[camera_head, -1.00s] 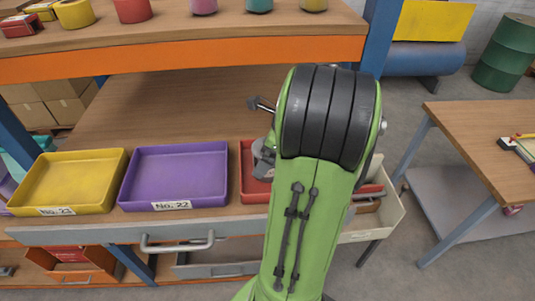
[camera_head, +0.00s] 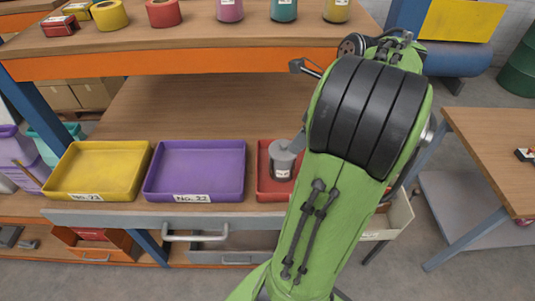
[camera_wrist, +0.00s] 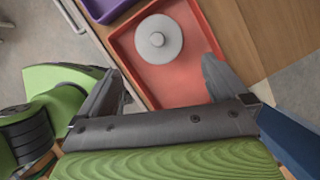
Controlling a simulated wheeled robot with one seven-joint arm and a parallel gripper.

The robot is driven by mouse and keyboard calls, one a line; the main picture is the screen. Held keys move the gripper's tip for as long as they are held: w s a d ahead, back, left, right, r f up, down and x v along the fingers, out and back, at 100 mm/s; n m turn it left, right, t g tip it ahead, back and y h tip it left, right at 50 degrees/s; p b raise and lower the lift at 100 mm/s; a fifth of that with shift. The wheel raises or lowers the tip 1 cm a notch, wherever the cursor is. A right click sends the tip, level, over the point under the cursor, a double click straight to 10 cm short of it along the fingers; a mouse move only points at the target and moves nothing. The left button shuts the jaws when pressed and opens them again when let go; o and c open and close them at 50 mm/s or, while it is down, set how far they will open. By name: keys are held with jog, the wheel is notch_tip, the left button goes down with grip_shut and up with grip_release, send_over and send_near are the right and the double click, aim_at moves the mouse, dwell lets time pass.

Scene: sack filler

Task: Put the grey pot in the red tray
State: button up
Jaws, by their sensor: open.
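In the head view my arm covers the right part of the red tray, and most of the gripper is hidden.
A purple tray (camera_head: 195,171) labelled No. 22 and a yellow tray (camera_head: 98,170) labelled No. 23 stand left of the red tray, both empty. A shelf (camera_head: 200,62) with tape rolls and pots is above. A wooden table (camera_head: 490,150) is at the right.

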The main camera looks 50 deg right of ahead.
jog(key=w+a+r+n+h, duration=0.1)
jog(key=w+a+n, duration=0.2)
jog(key=a+n, duration=0.7)
jog(key=w+a+r+n, duration=0.1)
jog(key=w+a+n, duration=0.2)
jog(key=a+n, duration=0.7)
jog(key=s+a+f+n+t, duration=0.1)
jog(key=s+a+f+n, duration=0.1)
jog(key=s+a+n, duration=0.8)
notch_tip(320, 180, down, 9)
jog(key=w+d+n+b, duration=0.2)
jog(key=b, duration=0.7)
jog(key=shift+w+d, duration=0.15)
